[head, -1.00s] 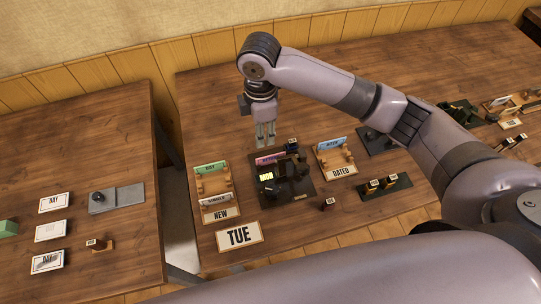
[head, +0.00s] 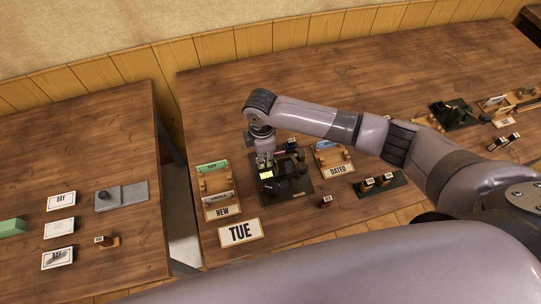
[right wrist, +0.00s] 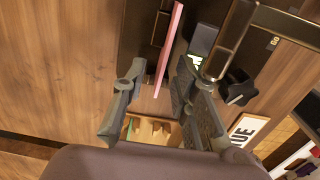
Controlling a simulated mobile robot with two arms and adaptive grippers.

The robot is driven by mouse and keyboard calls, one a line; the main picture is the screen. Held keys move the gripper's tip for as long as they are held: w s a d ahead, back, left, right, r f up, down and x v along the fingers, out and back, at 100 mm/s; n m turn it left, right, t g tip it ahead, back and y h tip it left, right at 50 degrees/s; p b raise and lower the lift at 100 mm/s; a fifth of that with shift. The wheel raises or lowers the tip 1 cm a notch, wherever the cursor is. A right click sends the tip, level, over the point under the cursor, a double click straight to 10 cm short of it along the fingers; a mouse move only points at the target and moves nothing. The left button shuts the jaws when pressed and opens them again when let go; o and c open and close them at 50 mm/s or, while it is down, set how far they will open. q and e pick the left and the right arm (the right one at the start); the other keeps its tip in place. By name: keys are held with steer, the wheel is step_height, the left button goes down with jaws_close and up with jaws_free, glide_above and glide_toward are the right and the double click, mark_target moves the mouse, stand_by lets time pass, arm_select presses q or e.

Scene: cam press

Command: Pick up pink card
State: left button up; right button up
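The pink card (right wrist: 169,45) shows nearly edge-on as a thin upright strip in the right wrist view, between the two fingers. In the head view my right gripper mostly hides it at the dark press (head: 287,183). My right gripper (right wrist: 158,68) is open, its fingers apart on either side of the card. In the head view the right gripper (head: 265,160) points down over the back left of the press. I cannot tell whether either finger touches the card. My left gripper is not in view.
A wooden rack marked NEW (head: 222,211) with a green card stands left of the press. A rack marked DATED (head: 338,169) stands right of it. A TUE sign (head: 240,232) lies in front. The table's back is clear.

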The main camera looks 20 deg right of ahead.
steer(key=shift+c, duration=0.2)
jaws_close()
stand_by(0.3)
